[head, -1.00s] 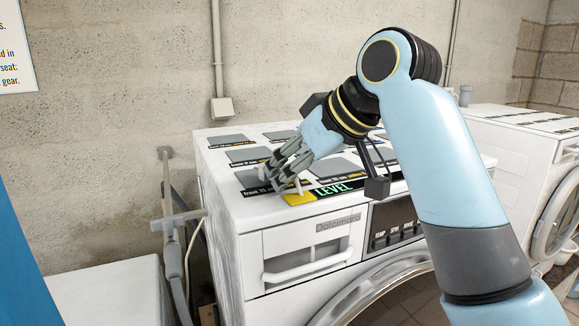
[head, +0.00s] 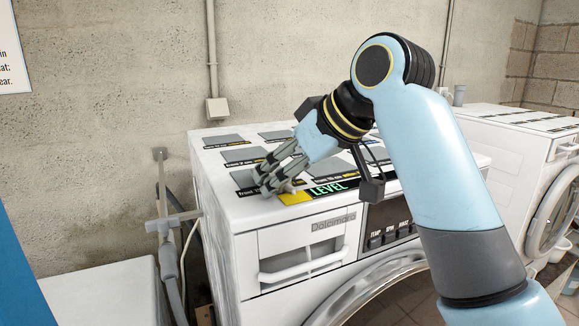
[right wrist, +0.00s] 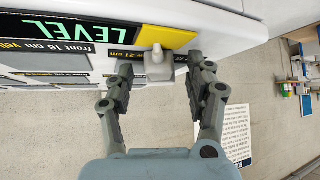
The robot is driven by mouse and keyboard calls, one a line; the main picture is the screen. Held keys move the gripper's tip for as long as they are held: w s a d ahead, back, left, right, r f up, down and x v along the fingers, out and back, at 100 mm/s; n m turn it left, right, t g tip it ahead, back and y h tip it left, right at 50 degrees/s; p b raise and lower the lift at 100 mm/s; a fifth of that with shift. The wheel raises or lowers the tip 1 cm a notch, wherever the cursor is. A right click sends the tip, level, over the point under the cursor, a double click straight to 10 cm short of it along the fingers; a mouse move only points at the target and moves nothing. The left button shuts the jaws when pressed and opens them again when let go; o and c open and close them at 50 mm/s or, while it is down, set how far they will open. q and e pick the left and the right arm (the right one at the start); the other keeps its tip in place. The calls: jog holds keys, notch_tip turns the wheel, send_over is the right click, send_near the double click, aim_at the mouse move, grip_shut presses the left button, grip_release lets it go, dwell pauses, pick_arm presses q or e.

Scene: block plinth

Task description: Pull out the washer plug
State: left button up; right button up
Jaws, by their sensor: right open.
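A small pale grey plug-like piece (right wrist: 158,66) stands at the yellow patch (right wrist: 165,36) on the washer's top, by the LEVEL label. In the head view the same piece (head: 290,188) is mostly hidden behind my fingers. I cannot tell whether this piece is the washer plug. My left gripper is not in view.
Flat grey pads (head: 240,155) with labels cover the washer's top. A second white machine (head: 515,135) stands to the right. A wall box (head: 217,110) and grey pipes (head: 165,225) are at the left. A lower white surface (head: 100,295) lies at the front left.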

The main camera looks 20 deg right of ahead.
jog(key=v, duration=1.2)
jog(key=s+d+f+m+g+h, duration=0.1)
jog(key=s+f, duration=0.2)
jog(key=f, duration=0.4)
jog(key=s+f+m+g+h, duration=0.1)
jog(key=s+f, duration=0.1)
jog(key=f, duration=0.5)
jog(key=s+d+f+m+g+h, duration=0.2)
jog(key=s+d+f+h, duration=0.15)
jog(key=s+f, duration=1.05)
jog(key=s+d+f+g+b, duration=0.15)
jog(key=f+b, duration=0.55)
jog(key=f, duration=1.4)
jog(key=s+d+f+g+b, duration=0.1)
jog(key=s+d+f+b, duration=0.35)
jog(key=f, duration=1.65)
jog(key=s+a+f+b, duration=0.1)
jog(key=s+f+b, duration=0.4)
jog(key=s+f, duration=0.3)
jog(key=s+a+f+b, duration=0.1)
jog(key=s+f+b, duration=0.4)
jog(key=f, duration=0.8)
jog(key=s+y, duration=0.1)
jog(key=s, duration=0.2)
jog(key=shift+f+g, duration=0.35)
